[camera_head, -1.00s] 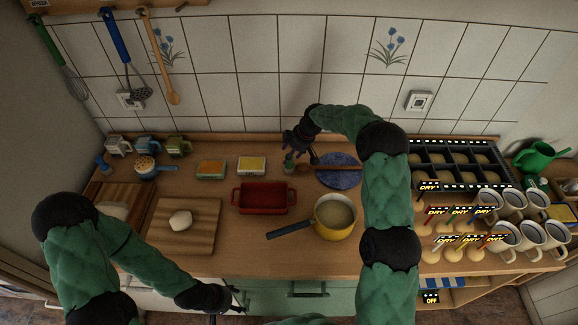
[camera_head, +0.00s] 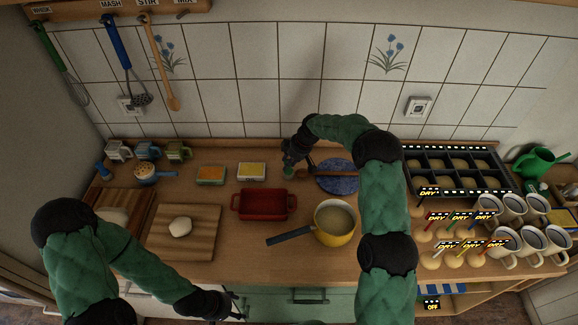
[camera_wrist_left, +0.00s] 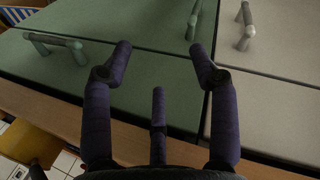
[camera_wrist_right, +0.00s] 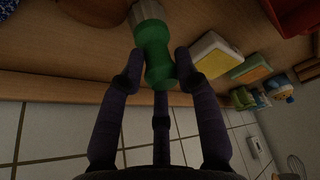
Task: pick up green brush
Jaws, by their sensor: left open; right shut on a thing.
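The green brush (camera_wrist_right: 154,50) has a green handle and a pale ribbed end, and shows in the right wrist view between my right fingertips. In the head view only a small green part of the brush (camera_head: 289,172) shows under my right gripper (camera_head: 290,162), at the back of the counter left of the blue round board. My right gripper (camera_wrist_right: 157,78) is shut on its handle. The brush's pale end is by the counter surface; I cannot tell whether it touches. My left gripper (camera_head: 238,306) is open and empty in front of the counter's front edge, and also shows in the left wrist view (camera_wrist_left: 162,55).
Two sponges (camera_head: 211,175) (camera_head: 251,172) lie left. A red dish (camera_head: 263,219) and yellow saucepan (camera_head: 334,238) stand in front. The tiled wall (camera_head: 258,100) is close behind.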

